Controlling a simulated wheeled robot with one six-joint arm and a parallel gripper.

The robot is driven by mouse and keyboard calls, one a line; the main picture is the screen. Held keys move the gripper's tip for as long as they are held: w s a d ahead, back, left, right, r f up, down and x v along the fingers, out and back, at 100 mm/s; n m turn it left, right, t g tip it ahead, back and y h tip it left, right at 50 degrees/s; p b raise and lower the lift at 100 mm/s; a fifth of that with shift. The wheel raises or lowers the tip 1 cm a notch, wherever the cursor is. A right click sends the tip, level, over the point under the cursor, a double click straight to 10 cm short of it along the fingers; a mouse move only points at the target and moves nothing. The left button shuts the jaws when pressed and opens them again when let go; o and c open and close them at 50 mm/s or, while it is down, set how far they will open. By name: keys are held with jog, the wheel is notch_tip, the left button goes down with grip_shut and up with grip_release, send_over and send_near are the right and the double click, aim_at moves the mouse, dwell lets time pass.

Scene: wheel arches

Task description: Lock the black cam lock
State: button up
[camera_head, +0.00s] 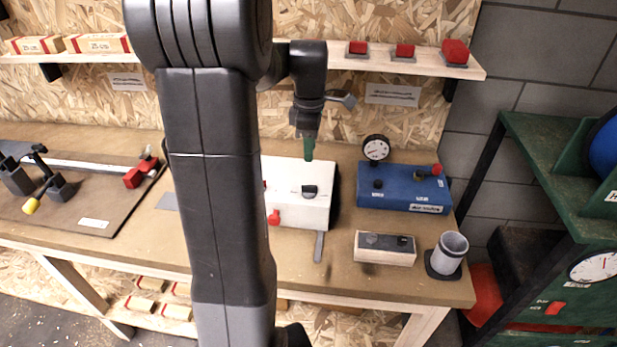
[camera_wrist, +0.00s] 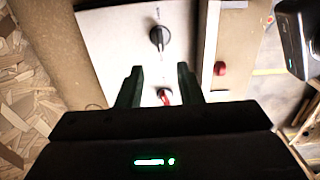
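The black cam lock (camera_head: 310,191) is a small dark knob on the top of a white box (camera_head: 300,215) in the middle of the bench. In the wrist view the black cam lock (camera_wrist: 159,37) sits beyond my fingertips, with a small mark beside it. My gripper (camera_head: 308,152) is above the back part of the box, pointing down. In the wrist view my gripper (camera_wrist: 159,76) is open with nothing held. A red knob (camera_wrist: 164,96) shows on the panel between the fingers, below them.
Red knobs (camera_head: 273,216) are at the box's left, partly behind my arm. A blue box (camera_head: 403,188) with a gauge (camera_head: 376,148) stands to the right. A wooden block (camera_head: 385,248) and a grey cup (camera_head: 449,252) are at front right. A shelf (camera_head: 350,62) runs above.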

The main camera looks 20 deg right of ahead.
aim_at(309, 185)
notch_tip(309, 185, down, 12)
jog(key=shift+r+p, duration=0.25)
jog(key=shift+p, duration=0.2)
jog(key=shift+c, duration=0.4)
grip_shut()
